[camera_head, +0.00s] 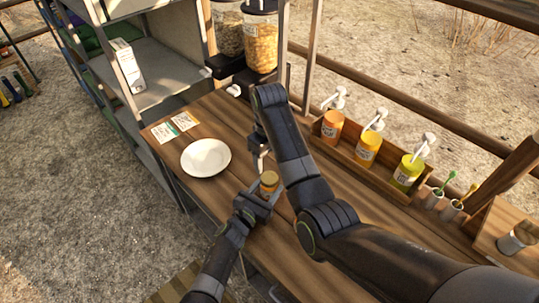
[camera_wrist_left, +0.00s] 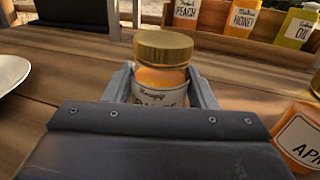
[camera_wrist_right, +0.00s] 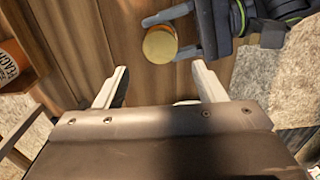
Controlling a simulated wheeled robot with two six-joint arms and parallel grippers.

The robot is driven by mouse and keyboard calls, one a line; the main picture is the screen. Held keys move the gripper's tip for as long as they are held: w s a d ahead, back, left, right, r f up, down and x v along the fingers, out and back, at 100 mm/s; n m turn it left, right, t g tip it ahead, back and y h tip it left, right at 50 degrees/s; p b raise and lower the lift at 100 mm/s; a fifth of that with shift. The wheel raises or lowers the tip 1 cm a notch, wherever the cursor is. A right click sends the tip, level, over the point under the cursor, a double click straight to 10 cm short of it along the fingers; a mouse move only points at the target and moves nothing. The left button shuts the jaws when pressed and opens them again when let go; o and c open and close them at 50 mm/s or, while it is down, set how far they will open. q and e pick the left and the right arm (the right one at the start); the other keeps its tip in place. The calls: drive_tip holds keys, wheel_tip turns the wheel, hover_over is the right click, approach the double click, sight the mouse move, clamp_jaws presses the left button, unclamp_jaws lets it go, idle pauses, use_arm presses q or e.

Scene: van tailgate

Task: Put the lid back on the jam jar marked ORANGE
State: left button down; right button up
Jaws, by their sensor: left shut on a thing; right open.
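A small orange jam jar (camera_wrist_left: 160,82) stands between the fingers of my left gripper (camera_wrist_left: 160,92), which is shut on it. Its label is mostly hidden, so its flavour cannot be read. A gold lid (camera_wrist_left: 163,47) sits level on top of the jar; whether it is screwed tight cannot be told. The lid also shows in the right wrist view (camera_wrist_right: 160,45) and the head view (camera_head: 270,177). My right gripper (camera_wrist_right: 160,78) is open and empty, pointing down above the jar, its fingers apart from the lid.
A white plate (camera_head: 206,157) and cards (camera_head: 175,126) lie left on the wooden counter (camera_head: 225,112). Pump bottles (camera_head: 367,149) stand in a rack behind. My right arm hides part of the counter.

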sight(270, 178)
wheel_tip(270, 178, down, 8)
drive_tip(key=shift+r, duration=0.25)
drive_tip(key=shift+c, duration=0.3)
drive_tip(key=c, duration=0.9)
drive_tip(key=o, duration=1.1)
drive_tip(key=shift+r, duration=0.1)
wheel_tip(270, 178, up, 7)
drive_tip(key=shift+r, duration=0.15)
use_arm(q)
drive_tip(key=c, duration=0.5)
unclamp_jaws()
